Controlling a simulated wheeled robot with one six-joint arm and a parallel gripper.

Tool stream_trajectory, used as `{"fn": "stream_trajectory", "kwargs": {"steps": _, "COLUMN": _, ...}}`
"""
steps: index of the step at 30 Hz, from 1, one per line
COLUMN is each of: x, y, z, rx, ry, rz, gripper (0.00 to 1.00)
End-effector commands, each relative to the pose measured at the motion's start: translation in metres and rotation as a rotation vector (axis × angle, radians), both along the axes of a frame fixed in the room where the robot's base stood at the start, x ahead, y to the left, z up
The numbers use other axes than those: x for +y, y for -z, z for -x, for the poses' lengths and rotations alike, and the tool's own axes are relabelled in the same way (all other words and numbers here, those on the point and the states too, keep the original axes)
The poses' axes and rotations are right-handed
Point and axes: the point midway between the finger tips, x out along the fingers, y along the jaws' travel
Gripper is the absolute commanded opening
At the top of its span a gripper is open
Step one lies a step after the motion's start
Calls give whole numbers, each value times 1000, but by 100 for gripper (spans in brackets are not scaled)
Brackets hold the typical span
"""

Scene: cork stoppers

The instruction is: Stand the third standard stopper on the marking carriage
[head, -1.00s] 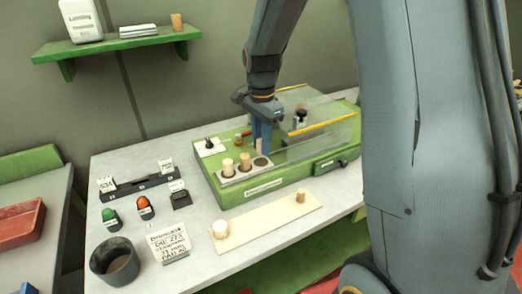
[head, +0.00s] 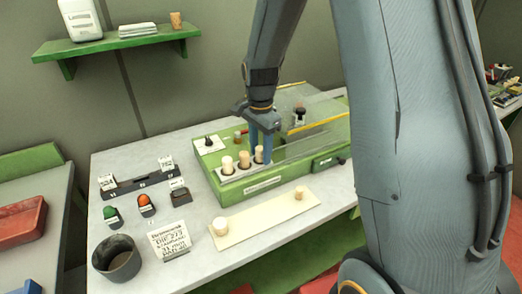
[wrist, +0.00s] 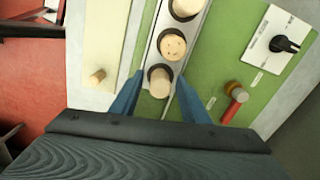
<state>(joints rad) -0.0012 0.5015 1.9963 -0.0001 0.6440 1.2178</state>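The marking carriage (head: 241,174) is a pale strip with round seats on the green machine. Three pale cork stoppers stand upright in it: the left one (head: 227,166), the middle one (head: 244,160) and the third stopper (head: 259,155) at the right end. My gripper (head: 261,146) is lowered over the third stopper. In the wrist view, its blue fingers are spread either side of the third stopper (wrist: 160,82), with a visible gap on both sides. The middle stopper (wrist: 173,46) has dark specks on its top. The stopper bases are hidden in the seats.
A pale board (head: 262,220) in front holds a wide stopper (head: 220,226) and a smaller one (head: 299,192). A clear guard (head: 310,112) rises right of the carriage. A knob panel (wrist: 280,42) is beside it. A dark cup (head: 117,259) stands front left.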

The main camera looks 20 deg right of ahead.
Motion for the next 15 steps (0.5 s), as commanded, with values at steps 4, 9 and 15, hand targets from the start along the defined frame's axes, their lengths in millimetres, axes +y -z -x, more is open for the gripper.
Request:
{"fn": "stream_trajectory", "kwargs": {"steps": 4, "x": 0, "y": -3, "z": 0, "rx": -1, "ry": 0, "rz": 0, "gripper": 42}}
{"fn": "stream_trajectory", "kwargs": {"steps": 9, "x": 0, "y": -18, "z": -2, "rx": -5, "ry": 0, "rz": 0, "gripper": 42}}
{"fn": "stream_trajectory", "kwargs": {"steps": 15, "x": 0, "y": -55, "z": -2, "rx": -8, "ry": 0, "rz": 0, "gripper": 42}}
